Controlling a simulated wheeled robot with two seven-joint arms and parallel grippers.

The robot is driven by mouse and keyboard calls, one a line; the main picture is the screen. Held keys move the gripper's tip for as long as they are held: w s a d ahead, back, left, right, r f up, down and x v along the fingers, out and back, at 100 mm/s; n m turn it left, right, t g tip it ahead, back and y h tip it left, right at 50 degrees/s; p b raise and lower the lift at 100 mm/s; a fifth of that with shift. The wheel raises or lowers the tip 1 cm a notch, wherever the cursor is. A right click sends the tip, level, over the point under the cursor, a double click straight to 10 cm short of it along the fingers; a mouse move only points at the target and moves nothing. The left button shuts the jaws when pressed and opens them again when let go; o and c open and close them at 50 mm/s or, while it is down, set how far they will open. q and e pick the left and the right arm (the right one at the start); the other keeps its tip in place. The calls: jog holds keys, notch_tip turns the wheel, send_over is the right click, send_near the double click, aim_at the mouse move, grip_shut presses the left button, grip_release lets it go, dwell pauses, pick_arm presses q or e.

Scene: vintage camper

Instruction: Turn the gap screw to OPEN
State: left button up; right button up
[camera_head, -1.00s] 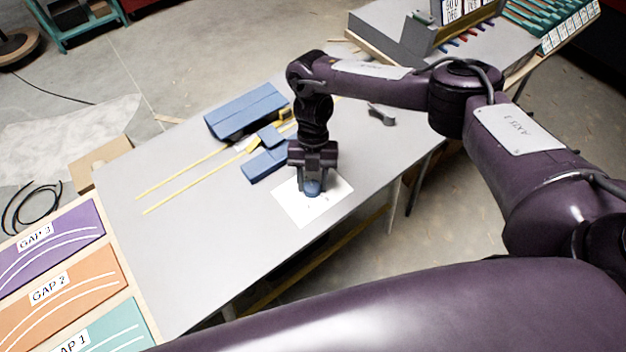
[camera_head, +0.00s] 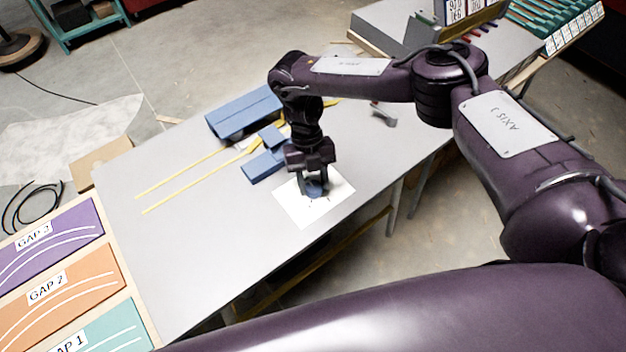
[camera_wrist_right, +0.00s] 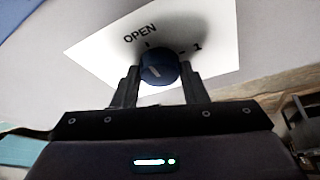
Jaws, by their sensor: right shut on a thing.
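The gap screw is a blue round knob (camera_wrist_right: 159,68) on a white card (camera_wrist_right: 90,56) in the right wrist view. The card reads OPEN at the upper left and 1 at the right, each with a tick. A light line on the knob's face points up and left. My right gripper (camera_wrist_right: 160,82) has a finger on each side of the knob and is shut on it. In the head view the knob (camera_head: 316,189) shows partly below my right gripper (camera_head: 313,186), over the white card (camera_head: 295,208). My left gripper is not in view.
Blue blocks (camera_head: 245,110) and yellow strips (camera_head: 185,172) lie on the grey table (camera_head: 200,250) beyond the card. A small grey piece (camera_head: 382,113) lies farther right. Panels marked GAP (camera_head: 50,290) stand at the left.

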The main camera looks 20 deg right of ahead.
jog(key=o, duration=1)
jog(key=shift+c, duration=0.2)
jog(key=b+v, duration=0.1)
jog(key=v, duration=0.6)
jog(key=shift+r, duration=0.3)
jog(key=shift+w, duration=0.1)
